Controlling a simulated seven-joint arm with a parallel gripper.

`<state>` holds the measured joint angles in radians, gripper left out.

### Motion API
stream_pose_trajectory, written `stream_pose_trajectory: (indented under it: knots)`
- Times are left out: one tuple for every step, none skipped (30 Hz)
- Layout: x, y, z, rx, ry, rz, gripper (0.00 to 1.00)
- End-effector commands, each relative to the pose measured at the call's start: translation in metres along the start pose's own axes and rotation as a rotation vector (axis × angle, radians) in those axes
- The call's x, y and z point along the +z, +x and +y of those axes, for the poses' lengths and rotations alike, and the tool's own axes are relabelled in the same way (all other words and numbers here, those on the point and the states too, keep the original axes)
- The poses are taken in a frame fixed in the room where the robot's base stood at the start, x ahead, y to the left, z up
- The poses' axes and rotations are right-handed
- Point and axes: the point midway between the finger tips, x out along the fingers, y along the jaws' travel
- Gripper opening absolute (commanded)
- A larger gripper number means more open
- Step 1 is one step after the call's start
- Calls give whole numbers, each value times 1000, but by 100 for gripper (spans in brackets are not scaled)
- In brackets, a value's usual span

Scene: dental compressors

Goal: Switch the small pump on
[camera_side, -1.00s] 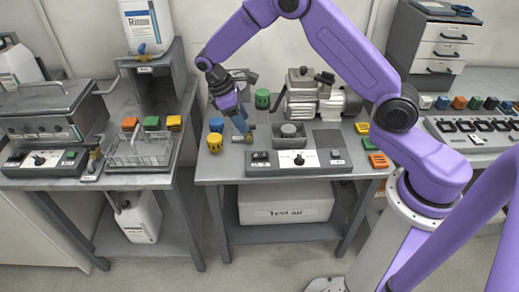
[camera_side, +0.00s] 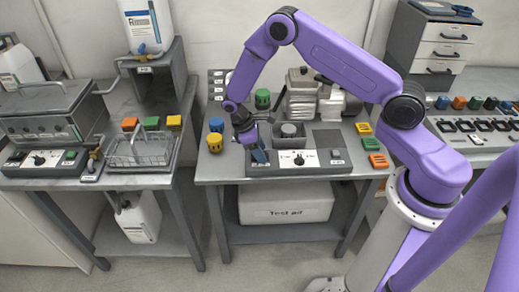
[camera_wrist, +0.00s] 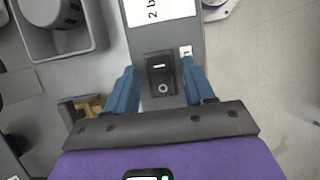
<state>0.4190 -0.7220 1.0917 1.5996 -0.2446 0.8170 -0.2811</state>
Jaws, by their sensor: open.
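My gripper (camera_side: 259,157) is over the left end of the grey control panel (camera_side: 325,170) at the front of the middle bench. In the wrist view my gripper (camera_wrist: 160,68) has its two blue fingers apart, with nothing held. A black rocker switch (camera_wrist: 160,75) with a line mark and a circle mark shows between the fingers. Its pressed side is not clear. In the side view my gripper hides this switch. A white dial plate (camera_side: 298,160) sits mid-panel. Behind the panel stand a small grey round unit (camera_side: 289,130) and a larger metal compressor (camera_side: 305,98).
A brass fitting in a dark holder (camera_wrist: 88,106) lies left of the fingers in the wrist view. Blue (camera_side: 216,124), yellow (camera_side: 214,142) and green (camera_side: 262,98) canisters stand nearby.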

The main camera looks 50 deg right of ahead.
Motion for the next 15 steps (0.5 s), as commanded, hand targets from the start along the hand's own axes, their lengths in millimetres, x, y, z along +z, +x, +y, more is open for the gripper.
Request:
stream_pose_trajectory:
  knots:
    - [0, 0, 0, 0, 0, 0, 53]
    - [0, 0, 0, 0, 0, 0, 53]
    - [0, 0, 0, 0, 0, 0, 53]
    - [0, 0, 0, 0, 0, 0, 53]
    - [0, 0, 0, 0, 0, 0, 53]
    - [0, 0, 0, 0, 0, 0, 47]
    - [0, 0, 0, 0, 0, 0, 37]
    - [0, 0, 0, 0, 0, 0, 27]
    - [0, 0, 0, 0, 0, 0, 14]
    - [0, 0, 0, 0, 0, 0, 4]
    - [0, 0, 0, 0, 0, 0, 0]
    - [0, 0, 0, 0, 0, 0, 0]
    - [0, 0, 0, 0, 0, 0, 0]
    - [0, 0, 0, 0, 0, 0, 0]
    - [0, 0, 0, 0, 0, 3, 0]
